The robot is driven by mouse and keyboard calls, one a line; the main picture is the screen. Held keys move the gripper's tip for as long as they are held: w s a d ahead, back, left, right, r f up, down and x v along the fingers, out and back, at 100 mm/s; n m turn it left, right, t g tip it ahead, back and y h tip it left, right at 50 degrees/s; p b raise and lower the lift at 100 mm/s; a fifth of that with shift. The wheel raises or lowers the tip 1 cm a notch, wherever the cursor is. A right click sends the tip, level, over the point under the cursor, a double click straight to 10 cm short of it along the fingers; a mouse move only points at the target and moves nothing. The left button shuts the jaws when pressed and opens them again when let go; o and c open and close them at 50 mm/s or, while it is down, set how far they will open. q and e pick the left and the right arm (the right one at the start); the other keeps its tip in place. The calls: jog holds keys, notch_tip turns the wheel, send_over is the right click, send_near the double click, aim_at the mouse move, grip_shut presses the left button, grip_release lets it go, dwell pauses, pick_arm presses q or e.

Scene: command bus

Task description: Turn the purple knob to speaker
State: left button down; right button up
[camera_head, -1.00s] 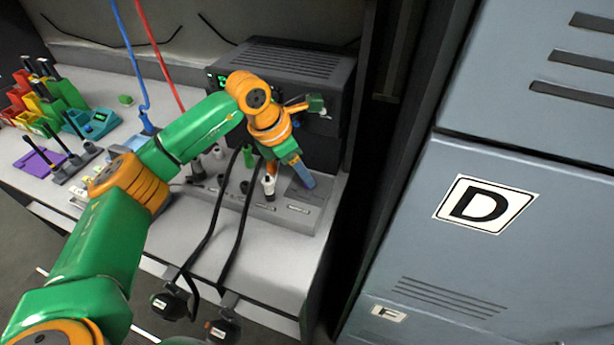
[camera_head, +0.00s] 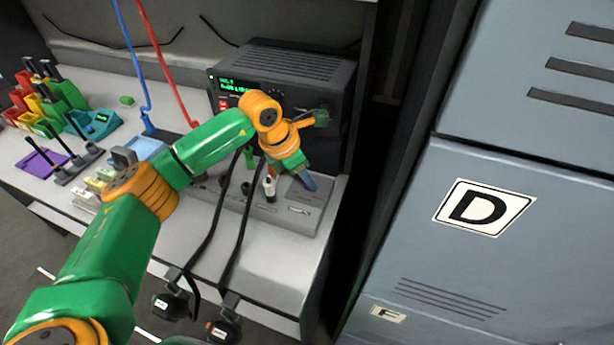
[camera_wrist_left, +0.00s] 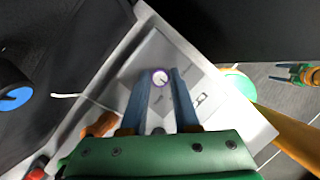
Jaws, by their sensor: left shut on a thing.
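The purple knob (camera_wrist_left: 160,78) shows in the left wrist view as a round pale cap with a purple rim on the grey panel. My left gripper (camera_wrist_left: 161,76) has its two blue fingers on either side of the knob, shut on it. In the head view my left gripper (camera_head: 309,182) points down at the right end of the grey panel, and its fingers hide the knob. The panel's labels are too small to read. A small green and orange gripper at the right of the wrist view, seemingly my right gripper (camera_wrist_left: 290,72), is too small to judge.
A black radio unit (camera_head: 290,72) stands behind the panel (camera_head: 298,210). A white-topped black piece (camera_head: 269,188) stands left of my fingers. Black cables hang over the bench's front edge. A grey locker (camera_head: 480,220) marked D is at the right.

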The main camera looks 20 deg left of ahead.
pick_arm(q)
jog(key=n+t+y+b, duration=0.1)
jog(key=n, duration=0.3)
jog(key=shift+d+f+b, duration=0.1)
jog(key=shift+d+b, duration=0.05)
jog(key=shift+b, duration=0.15)
jog(key=shift+s+d+n+y+b, duration=0.1)
jog(key=shift+n+y+b, duration=1.05)
jog(key=shift+n, duration=1.15)
jog(key=c, duration=0.7)
grip_release()
jog(key=shift+o, duration=0.2)
jog(key=shift+r, duration=0.2)
jog(key=b+v, duration=0.1)
jog(key=v, duration=0.6)
